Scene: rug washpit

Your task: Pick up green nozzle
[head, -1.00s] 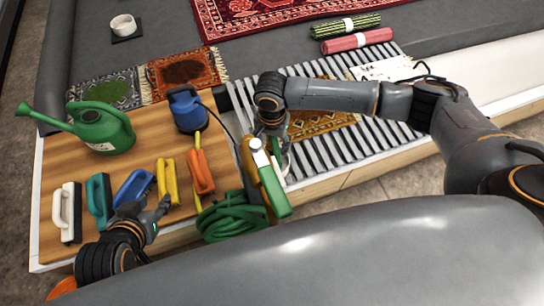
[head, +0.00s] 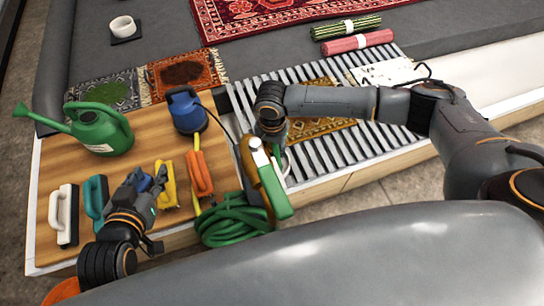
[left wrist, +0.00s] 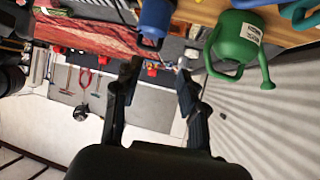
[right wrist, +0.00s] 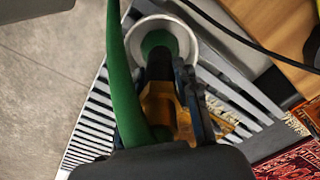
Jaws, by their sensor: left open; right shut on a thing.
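The green nozzle (head: 275,192) shows in the head view as a long green body with a white end and a brown-yellow part, at the board's right edge. My right gripper (head: 272,128) is shut on it at its far end. In the right wrist view, the nozzle's green length (right wrist: 122,90) runs left of the fingers (right wrist: 180,105), with a yellow-orange part between them and a pale ring beyond.
The wooden board (head: 60,160) carries a green watering can (head: 100,130), a blue jug (head: 187,110), and white, teal, yellow and orange brushes. A green hose coil (head: 230,222) lies beside the nozzle. The slatted grate (head: 340,150) is behind and right, with two rolled rugs beyond.

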